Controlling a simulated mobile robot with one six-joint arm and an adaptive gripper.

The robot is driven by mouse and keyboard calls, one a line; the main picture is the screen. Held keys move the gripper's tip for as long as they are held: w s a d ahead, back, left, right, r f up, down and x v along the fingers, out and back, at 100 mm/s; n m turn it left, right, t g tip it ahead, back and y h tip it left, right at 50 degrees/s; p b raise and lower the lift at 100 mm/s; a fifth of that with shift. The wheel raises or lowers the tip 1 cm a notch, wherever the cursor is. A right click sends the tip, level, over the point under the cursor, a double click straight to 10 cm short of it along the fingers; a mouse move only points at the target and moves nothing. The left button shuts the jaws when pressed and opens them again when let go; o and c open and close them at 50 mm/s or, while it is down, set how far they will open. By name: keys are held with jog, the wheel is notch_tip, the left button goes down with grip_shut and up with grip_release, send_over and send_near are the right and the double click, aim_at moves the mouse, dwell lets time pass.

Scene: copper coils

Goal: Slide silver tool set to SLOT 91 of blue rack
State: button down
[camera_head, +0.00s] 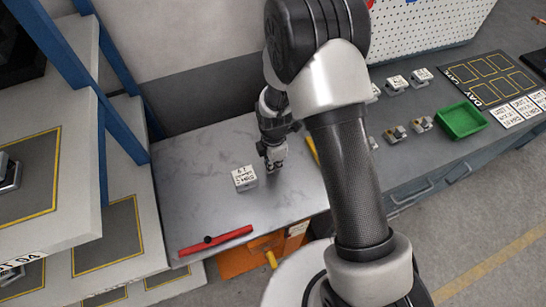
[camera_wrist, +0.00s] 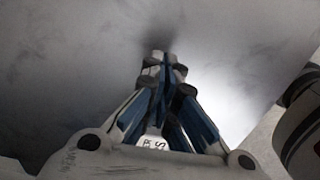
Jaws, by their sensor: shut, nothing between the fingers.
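The blue rack (camera_head: 108,50) stands at the left, with pale shelves and dark slots outlined in yellow. A slot label ending in what looks like 04 is at a shelf edge; I cannot read a SLOT 91 label. A silver item (camera_head: 10,172) sits at the left edge on a rack shelf, partly cut off. I cannot tell which item is the silver tool set. My gripper (camera_head: 272,168) is shut and empty, pointing down at the grey metal table (camera_head: 205,150). It is right of a small white labelled block (camera_head: 244,178), apart from it. Its closed fingertips show in the wrist view (camera_wrist: 160,62).
A red bar (camera_head: 215,241) lies at the table's front left. An orange cart (camera_head: 240,262) is below. The right bench holds several silver and brassy pieces, a green tray (camera_head: 461,120) and a dark outlined mat (camera_head: 488,78). A white pegboard (camera_head: 425,22) stands behind.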

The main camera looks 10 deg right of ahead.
aim_at(171, 209)
jog(key=shift+s+a+f+b, duration=0.15)
jog(key=shift+s+a, duration=0.15)
jog(key=shift+a, duration=0.65)
jog(key=shift+s+a+r+b, duration=0.15)
jog(key=shift+s+a, duration=0.1)
jog(key=shift+a, duration=0.7)
jog(key=shift+f, duration=0.1)
jog(key=shift+a, duration=0.1)
jog(key=s+a, duration=0.3)
jog(key=a, duration=0.6)
jog(key=s+a, duration=0.3)
jog(key=a, duration=0.7)
jog(key=s+a, duration=0.3)
jog(key=a, duration=0.7)
